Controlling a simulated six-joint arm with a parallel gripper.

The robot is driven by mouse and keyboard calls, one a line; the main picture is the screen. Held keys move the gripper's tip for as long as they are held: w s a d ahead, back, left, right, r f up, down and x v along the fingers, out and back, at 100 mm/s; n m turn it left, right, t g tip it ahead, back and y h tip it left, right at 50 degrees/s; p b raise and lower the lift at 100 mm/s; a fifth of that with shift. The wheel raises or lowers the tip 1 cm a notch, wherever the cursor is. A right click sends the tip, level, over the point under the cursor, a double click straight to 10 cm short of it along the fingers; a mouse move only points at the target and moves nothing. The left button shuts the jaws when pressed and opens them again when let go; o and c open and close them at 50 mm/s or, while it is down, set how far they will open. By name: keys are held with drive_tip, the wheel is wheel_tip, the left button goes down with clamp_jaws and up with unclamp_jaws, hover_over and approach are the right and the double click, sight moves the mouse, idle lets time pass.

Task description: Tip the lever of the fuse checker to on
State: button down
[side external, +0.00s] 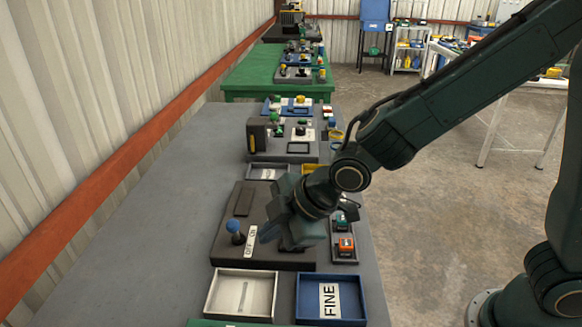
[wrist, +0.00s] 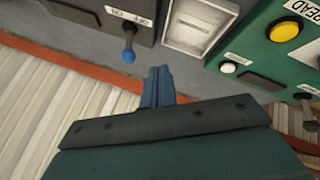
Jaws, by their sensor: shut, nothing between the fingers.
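The fuse checker (side external: 222,252) is a dark flat box on the grey bench, with a white OFF/ON label (side external: 250,241). Its lever (side external: 234,228) has a blue knob and stands up beside the label. In the wrist view the blue-knobbed lever (wrist: 128,55) is at the upper left, and the label (wrist: 130,15) is upside down above it. Which way the lever leans is hard to tell. My gripper (side external: 268,234) is shut and empty above the checker, to the right of the lever and apart from it. Its closed fingers (wrist: 158,82) show below and right of the knob.
A white-rimmed tray (side external: 209,300) and a blue tray marked FINE (side external: 361,308) lie at the near side. A small dark holder with coloured blocks (side external: 345,246) is right of the checker. The bench's left strip is clear beside the wall. A green device (wrist: 255,60) shows in the wrist view.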

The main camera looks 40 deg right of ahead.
sight(235, 231)
drive_tip(key=w+f, duration=0.4)
drive_tip(key=w, duration=0.3)
drive_tip(key=shift+w+a+f, duration=0.15)
drive_tip(key=shift+a+f, duration=0.1)
drive_tip(key=shift+a, duration=0.2)
drive_tip(key=shift+w+d+r+g+y, duration=0.25)
drive_tip(key=shift+w+d+g+y, duration=0.05)
drive_tip(key=shift+g, duration=0.1)
idle(0.6)
drive_tip(key=shift+w+d+r+m+g+y, duration=0.2)
drive_tip(key=shift+w+d+m+g+y, duration=0.15)
drive_tip(key=shift+w+d+y, duration=0.1)
drive_tip(key=shift+w+d+r+m+g+y, duration=0.25)
drive_tip(key=shift+w+d+g+y, duration=0.1)
drive_tip(key=shift+w+d, duration=0.1)
drive_tip(key=shift+w+d+m+g+y, duration=0.5)
drive_tip(key=shift+w+d+g+y, duration=0.5)
drive_tip(key=shift+y, duration=0.1)
drive_tip(key=shift+w+d, duration=0.3)
drive_tip(key=shift+r, duration=0.3)
